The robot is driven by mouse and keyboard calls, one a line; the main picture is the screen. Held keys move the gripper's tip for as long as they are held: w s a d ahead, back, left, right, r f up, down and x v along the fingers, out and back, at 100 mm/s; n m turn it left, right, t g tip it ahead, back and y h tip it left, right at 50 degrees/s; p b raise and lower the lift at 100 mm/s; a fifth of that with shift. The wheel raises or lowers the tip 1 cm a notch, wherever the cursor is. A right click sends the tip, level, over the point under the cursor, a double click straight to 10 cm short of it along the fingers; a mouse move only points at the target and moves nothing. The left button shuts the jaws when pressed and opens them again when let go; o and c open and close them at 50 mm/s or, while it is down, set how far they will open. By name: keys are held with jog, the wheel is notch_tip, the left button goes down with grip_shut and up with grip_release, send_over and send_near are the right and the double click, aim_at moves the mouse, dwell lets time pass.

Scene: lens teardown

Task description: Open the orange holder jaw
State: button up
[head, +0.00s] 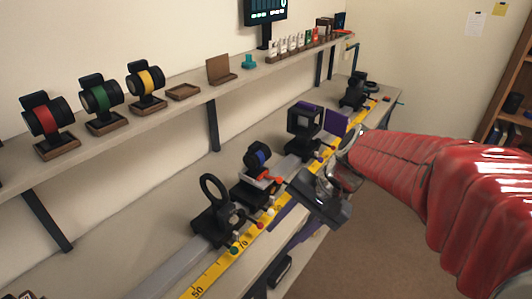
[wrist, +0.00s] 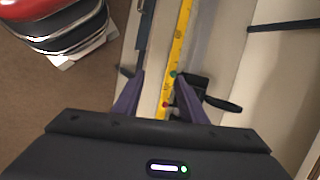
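The orange holder jaw (head: 263,175) shows in the head view on a black holder on the rail, below a black lens with a blue face (head: 257,157). I cannot tell how far the jaw is open. My gripper (head: 284,211) is in front and to the right of this holder, above the yellow ruler strip. In the wrist view its two purple fingers (wrist: 156,80) stand apart with nothing held between them. Below them a green knob (wrist: 173,74) and a red knob (wrist: 165,104) show beside a black holder (wrist: 192,92). The orange jaw is not clearly visible there.
A black ring holder (head: 213,205) stands to the left on the rail, and a square black frame (head: 304,120) farther right. A yellow ruler (head: 213,272) runs along the bench front. A shelf (head: 165,107) above carries red, green and yellow banded lenses on stands.

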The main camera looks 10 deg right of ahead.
jog(key=w+f+m+y, duration=0.2)
jog(key=w+m+y, duration=0.15)
jog(key=w, duration=0.25)
jog(key=m+t+y, duration=0.6)
jog(key=m+t, duration=0.2)
jog(key=m, duration=0.4)
send_near(279, 180)
jog(key=s+d, duration=0.1)
jog(key=d, duration=0.2)
jog(key=shift+d+f, duration=0.2)
jog(key=shift+f, duration=0.25)
jog(key=shift+a, duration=0.1)
jog(key=x, duration=1.3)
jog(key=shift+w+a+r, duration=0.1)
jog(key=shift+w+a, duration=0.1)
jog(key=shift+w, duration=0.05)
jog(key=shift+c, duration=0.2)
grip_shut()
